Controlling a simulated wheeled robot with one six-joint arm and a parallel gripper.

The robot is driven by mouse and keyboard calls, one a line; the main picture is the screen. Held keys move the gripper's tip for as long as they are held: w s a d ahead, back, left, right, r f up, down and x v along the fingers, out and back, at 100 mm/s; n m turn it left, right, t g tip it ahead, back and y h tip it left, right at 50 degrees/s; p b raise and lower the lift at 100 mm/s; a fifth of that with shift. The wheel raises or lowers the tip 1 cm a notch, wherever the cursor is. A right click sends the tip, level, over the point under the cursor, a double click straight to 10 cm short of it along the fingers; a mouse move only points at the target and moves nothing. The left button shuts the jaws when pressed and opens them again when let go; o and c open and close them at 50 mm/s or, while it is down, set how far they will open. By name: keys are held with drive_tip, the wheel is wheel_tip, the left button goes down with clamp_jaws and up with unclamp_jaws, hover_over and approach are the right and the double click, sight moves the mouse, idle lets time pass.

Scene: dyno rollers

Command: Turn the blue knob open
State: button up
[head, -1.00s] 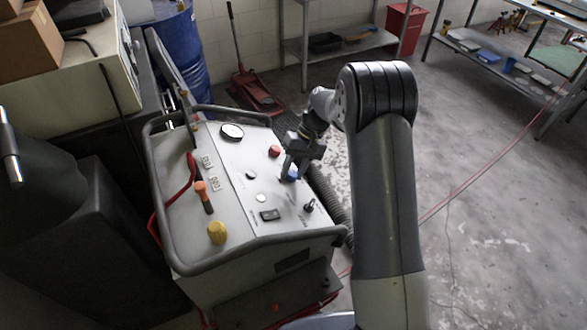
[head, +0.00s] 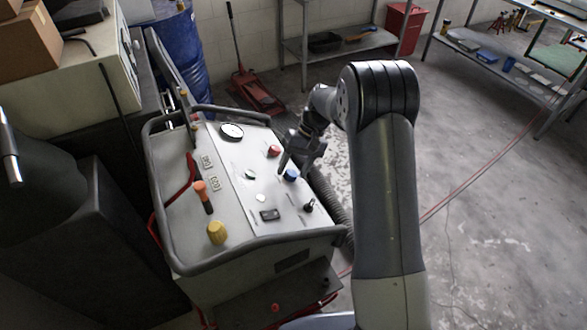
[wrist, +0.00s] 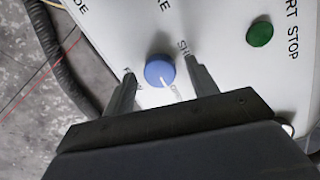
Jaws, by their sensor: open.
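The blue knob (head: 291,175) is on the right part of the machine's sloping white panel (head: 238,190). In the wrist view the blue knob (wrist: 159,73) is round with a white pointer line toward its lower right, where partly hidden lettering shows. My gripper (head: 291,166) is over the panel at the knob. Its two fingers (wrist: 160,72) are open, one on each side of the knob, with a visible gap to each. I cannot tell how far above the panel the fingertips are.
A red knob (head: 273,151), a gauge (head: 231,131), a black switch (head: 270,214) and a yellow knob (head: 216,232) are on the same panel. A green button (wrist: 260,34) is to the right in the wrist view. A grey tube rail (head: 262,240) borders the panel.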

drive_tip(key=v, duration=1)
drive_tip(key=shift+b, duration=0.35)
drive_tip(key=shift+r, duration=0.1)
drive_tip(key=x, duration=1.1)
drive_tip(key=shift+p, duration=0.4)
drive_tip(key=shift+d, duration=0.1)
drive_tip(key=shift+r, duration=0.1)
